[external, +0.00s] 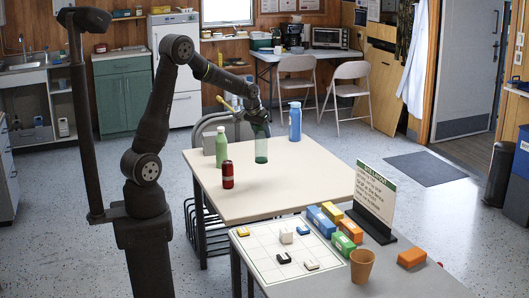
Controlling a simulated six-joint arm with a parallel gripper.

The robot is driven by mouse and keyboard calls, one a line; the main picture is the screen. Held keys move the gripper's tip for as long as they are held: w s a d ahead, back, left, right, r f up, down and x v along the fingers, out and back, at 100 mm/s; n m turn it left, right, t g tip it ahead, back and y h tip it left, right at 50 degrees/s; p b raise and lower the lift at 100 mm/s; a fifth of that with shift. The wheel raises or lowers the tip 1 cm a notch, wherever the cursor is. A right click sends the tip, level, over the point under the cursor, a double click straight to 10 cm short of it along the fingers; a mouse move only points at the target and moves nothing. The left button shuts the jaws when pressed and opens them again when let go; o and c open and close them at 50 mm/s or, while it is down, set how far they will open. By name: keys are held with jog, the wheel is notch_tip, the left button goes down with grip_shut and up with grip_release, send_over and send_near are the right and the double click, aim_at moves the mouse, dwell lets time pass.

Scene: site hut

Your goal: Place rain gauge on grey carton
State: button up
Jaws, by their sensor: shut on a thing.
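My gripper (259,127) is above the back part of the cream table, pointing down. It is shut on a translucent green cylinder (261,150), which looks like the rain gauge. The cylinder hangs upright under the fingers; whether its bottom touches the table is hard to tell.
On the cream table (290,185) stand a green bottle (222,148), a red can (228,175) and a blue bottle (295,122). The table's middle and right are clear. The nearer table holds a grid board (262,258), coloured blocks, a sign (374,200) and a brown cup (361,267).

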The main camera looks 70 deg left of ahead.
jog(key=s+a+r+n+g+y, duration=0.1)
jog(key=s+a+r+n, duration=0.25)
jog(key=a, duration=0.75)
jog(key=s+a+r+n+g, duration=0.1)
jog(key=s+a+r+n, duration=0.2)
jog(key=a, duration=0.8)
jog(key=s+a+r+n+g+y, duration=0.1)
jog(key=s+a+r+n, duration=0.2)
jog(key=a, duration=0.8)
jog(key=s+a+f, duration=0.4)
jog(key=a+f, duration=0.5)
jog(key=a, duration=0.1)
jog(key=shift+f, duration=0.25)
jog(key=shift+f+n, duration=0.15)
jog(key=shift+n, duration=0.1)
jog(key=o, duration=1.2)
